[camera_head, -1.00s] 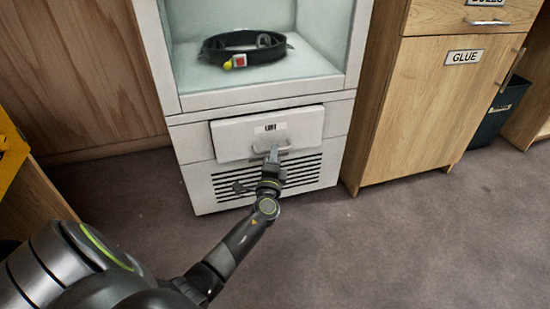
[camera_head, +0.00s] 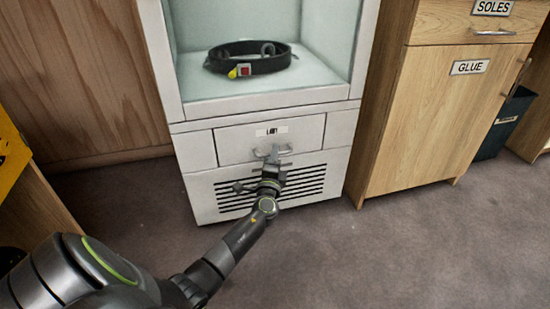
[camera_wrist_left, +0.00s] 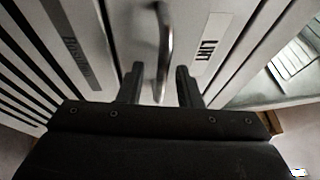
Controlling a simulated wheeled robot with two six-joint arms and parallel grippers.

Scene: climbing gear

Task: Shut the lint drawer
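The lint drawer (camera_head: 235,146) is a white front labelled LINT, low in the white cabinet, and it looks flush with the face around it. Its curved metal handle (camera_wrist_left: 163,50) shows in the left wrist view. My left gripper (camera_head: 272,155) is at the handle in the head view. In the left wrist view its two fingers (camera_wrist_left: 159,85) stand apart, one on each side of the handle, with gaps visible. The right gripper is in neither view.
Above the drawer, an open compartment holds a black belt (camera_head: 249,66) with a red and yellow piece. A vent grille (camera_head: 305,181) lies below. A wooden GLUE cabinet (camera_head: 440,120) stands to the right. A dark bin (camera_head: 502,122) is beyond it. Grey carpet (camera_head: 380,250) in front is clear.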

